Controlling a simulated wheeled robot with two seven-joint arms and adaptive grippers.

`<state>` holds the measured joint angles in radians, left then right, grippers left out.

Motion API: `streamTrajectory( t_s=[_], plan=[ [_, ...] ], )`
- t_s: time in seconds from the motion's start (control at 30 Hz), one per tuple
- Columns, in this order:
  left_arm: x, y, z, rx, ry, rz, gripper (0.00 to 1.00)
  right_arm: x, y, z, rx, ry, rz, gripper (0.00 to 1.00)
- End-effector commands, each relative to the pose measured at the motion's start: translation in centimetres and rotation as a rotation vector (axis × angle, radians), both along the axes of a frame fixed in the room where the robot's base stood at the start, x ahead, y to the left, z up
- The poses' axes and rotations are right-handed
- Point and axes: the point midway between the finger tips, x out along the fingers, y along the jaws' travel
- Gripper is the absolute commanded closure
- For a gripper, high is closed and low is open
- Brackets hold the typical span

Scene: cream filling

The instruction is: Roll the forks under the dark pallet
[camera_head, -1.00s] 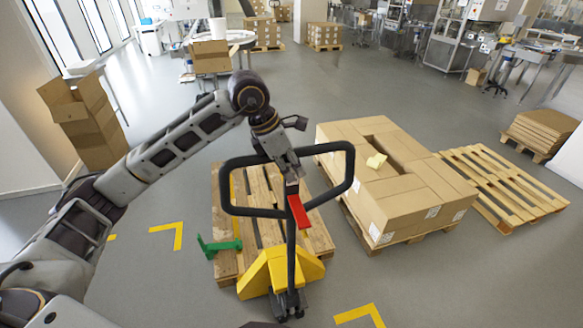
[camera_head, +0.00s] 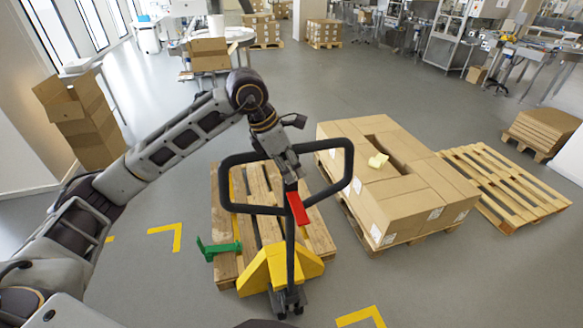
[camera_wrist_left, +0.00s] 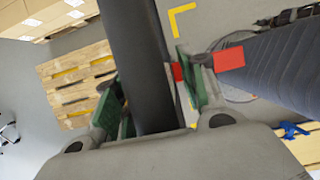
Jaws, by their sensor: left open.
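A yellow pallet jack (camera_head: 281,268) stands at the near end of a brown wooden pallet (camera_head: 228,262), the darker of the bare ones. My left gripper (camera_head: 289,180) is at the middle of the handle. In the left wrist view my left gripper (camera_wrist_left: 150,97) is open, its green-padded fingers on either side of the black bar (camera_wrist_left: 142,60). My right gripper is out of view.
A pallet loaded with cartons (camera_head: 424,208) stands close on the right, with a pale empty pallet (camera_head: 497,179) beyond. A green bracket (camera_head: 221,248) sits at the brown pallet's left side. Yellow floor corners (camera_head: 166,232) mark the ground. Stacked cartons (camera_head: 85,125) stand left.

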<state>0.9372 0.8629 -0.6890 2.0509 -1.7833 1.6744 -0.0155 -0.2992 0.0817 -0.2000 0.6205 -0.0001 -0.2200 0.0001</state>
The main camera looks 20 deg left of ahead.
Motion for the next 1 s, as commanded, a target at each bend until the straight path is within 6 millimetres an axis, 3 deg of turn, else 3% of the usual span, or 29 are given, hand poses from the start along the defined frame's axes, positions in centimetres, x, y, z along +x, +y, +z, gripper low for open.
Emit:
streamTrajectory(
  t_s=[0.57,1.0],
  plan=[
    [-0.4,-0.2,0.5,-0.004,0.003,-0.010,0.54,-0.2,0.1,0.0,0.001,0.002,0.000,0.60],
    [-1.5,1.6,5.6,-0.004,-0.002,-0.007,0.54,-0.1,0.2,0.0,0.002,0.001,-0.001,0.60]
  ],
)
